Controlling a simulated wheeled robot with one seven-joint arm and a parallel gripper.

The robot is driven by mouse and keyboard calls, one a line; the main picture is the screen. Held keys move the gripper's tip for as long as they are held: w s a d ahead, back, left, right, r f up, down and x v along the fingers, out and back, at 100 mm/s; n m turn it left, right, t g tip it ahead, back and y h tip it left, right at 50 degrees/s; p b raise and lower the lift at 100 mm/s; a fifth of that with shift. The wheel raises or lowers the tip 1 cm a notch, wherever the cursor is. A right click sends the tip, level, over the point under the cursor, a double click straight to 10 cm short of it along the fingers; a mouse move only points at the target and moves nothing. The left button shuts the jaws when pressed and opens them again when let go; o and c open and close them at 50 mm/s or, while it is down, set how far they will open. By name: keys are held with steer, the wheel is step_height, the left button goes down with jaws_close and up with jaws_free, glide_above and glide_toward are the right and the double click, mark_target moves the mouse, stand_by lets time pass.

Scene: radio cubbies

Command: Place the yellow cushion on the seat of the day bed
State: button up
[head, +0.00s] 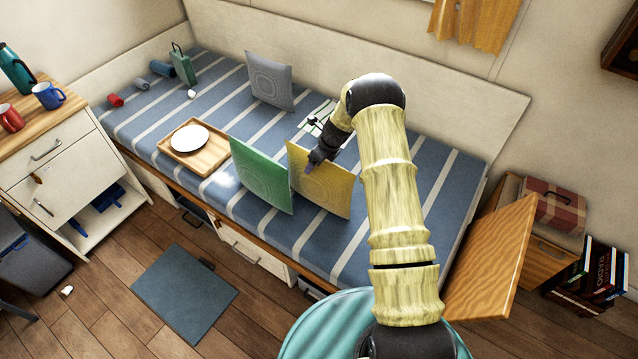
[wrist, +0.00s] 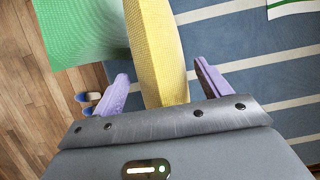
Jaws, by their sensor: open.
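The yellow cushion (head: 322,182) stands upright on the blue striped seat of the day bed (head: 378,222), near its front edge. In the wrist view the yellow cushion (wrist: 157,55) runs between the two lilac fingers of my gripper (wrist: 163,88). The fingers are apart, with a visible gap on each side of the cushion. In the head view my gripper (head: 310,166) is at the cushion's upper edge, and my arm partly covers the bed behind it.
A green cushion (head: 262,176) stands just left of the yellow one. A wooden tray (head: 171,157) with a white plate (head: 189,138) lies further left. A grey cushion (head: 270,81) stands at the back. A paper sheet (head: 315,112) lies behind my gripper. The seat's right end is clear.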

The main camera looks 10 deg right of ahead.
steer(key=shift+a+f, duration=0.1)
steer(key=shift+f, duration=0.15)
steer(key=shift+f, duration=0.25)
stand_by(0.8)
steer(key=shift+c, duration=0.2)
steer(key=shift+w, duration=0.1)
steer(key=c, duration=1.6)
step_height(320, 180, up, 11)
steer(key=shift+f, duration=0.2)
jaws_close()
